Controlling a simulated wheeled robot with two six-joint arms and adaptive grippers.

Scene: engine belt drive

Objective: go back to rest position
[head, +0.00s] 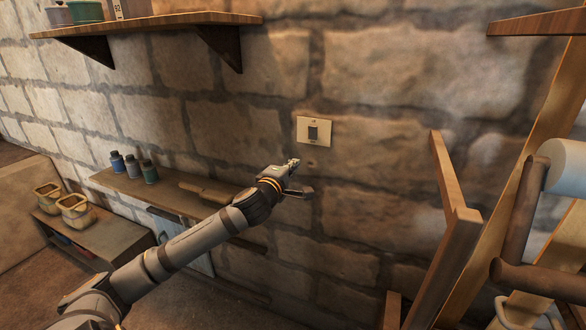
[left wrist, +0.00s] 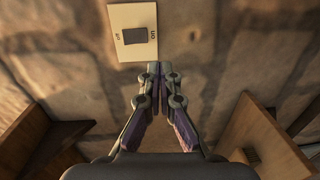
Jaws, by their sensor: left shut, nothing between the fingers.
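My left gripper (head: 294,163) is shut and empty, in front of the stone wall just below and left of the wall switch. In the left wrist view the closed fingertips (left wrist: 153,69) lie just below the switch plate, apart from it in the picture. The wall switch (head: 313,131) is a cream plate with a dark rocker. It also shows in the left wrist view (left wrist: 134,36), with small lettering at both ends of the rocker, the right one reading "on". Which way the rocker is pressed I cannot tell. My right gripper is out of view.
A low wooden shelf (head: 170,198) with several small bottles runs along the wall behind my left arm. A higher shelf (head: 150,22) hangs at upper left. Yellow tubs (head: 74,207) stand on a low cabinet at left. A wooden frame (head: 446,185) with a white roll (head: 566,166) stands at right.

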